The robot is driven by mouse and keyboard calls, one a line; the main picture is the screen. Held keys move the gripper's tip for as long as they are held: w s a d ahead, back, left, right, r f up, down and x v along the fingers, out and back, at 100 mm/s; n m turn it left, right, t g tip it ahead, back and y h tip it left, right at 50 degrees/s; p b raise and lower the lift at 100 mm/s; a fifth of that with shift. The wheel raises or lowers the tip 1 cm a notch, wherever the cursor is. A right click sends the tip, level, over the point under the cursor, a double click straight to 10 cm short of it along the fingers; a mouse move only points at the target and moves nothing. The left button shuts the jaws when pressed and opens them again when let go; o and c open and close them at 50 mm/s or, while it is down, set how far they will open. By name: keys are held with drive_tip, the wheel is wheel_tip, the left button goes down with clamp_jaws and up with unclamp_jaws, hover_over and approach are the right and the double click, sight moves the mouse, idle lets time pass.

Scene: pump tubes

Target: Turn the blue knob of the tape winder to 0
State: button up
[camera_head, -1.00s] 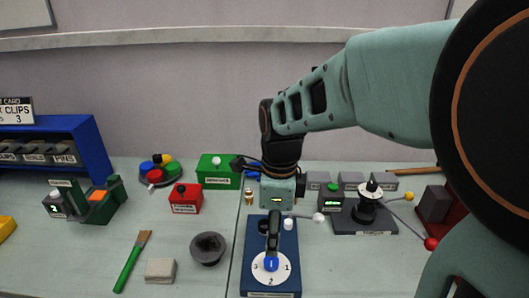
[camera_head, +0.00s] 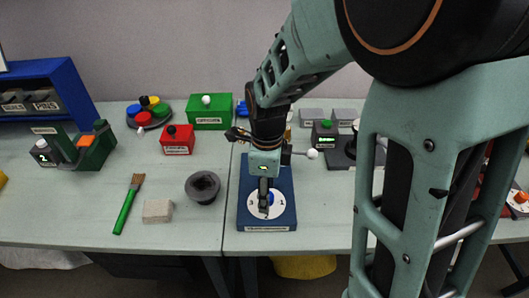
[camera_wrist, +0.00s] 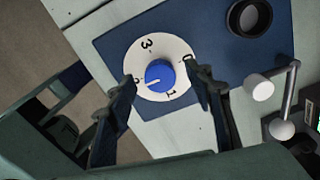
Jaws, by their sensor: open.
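The tape winder has a blue base (camera_head: 284,180) with a white dial (camera_head: 283,212) near its front edge. The blue knob (camera_wrist: 160,70) sits in the middle of the dial, marked 0, 1, 2 and 3. Its white mark points to the lower left in the wrist view, close to the 2. My gripper (camera_head: 264,208) points down over the dial and partly hides the knob in the head view. In the wrist view my gripper (camera_wrist: 161,82) is open, one finger on each side of the knob with gaps showing. I cannot tell the fingertips' exact height.
A crank with a white ball (camera_head: 312,153) sticks out right of my wrist. A dark grey bowl (camera_head: 203,186), a beige block (camera_head: 158,210) and a green brush (camera_head: 128,205) lie to the left. Red (camera_head: 178,142) and green (camera_head: 208,115) boxes stand behind. The table's front edge is close.

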drive_tip(key=shift+f, duration=0.25)
clamp_jaws()
idle(0.5)
drive_tip(key=shift+n, duration=1.7)
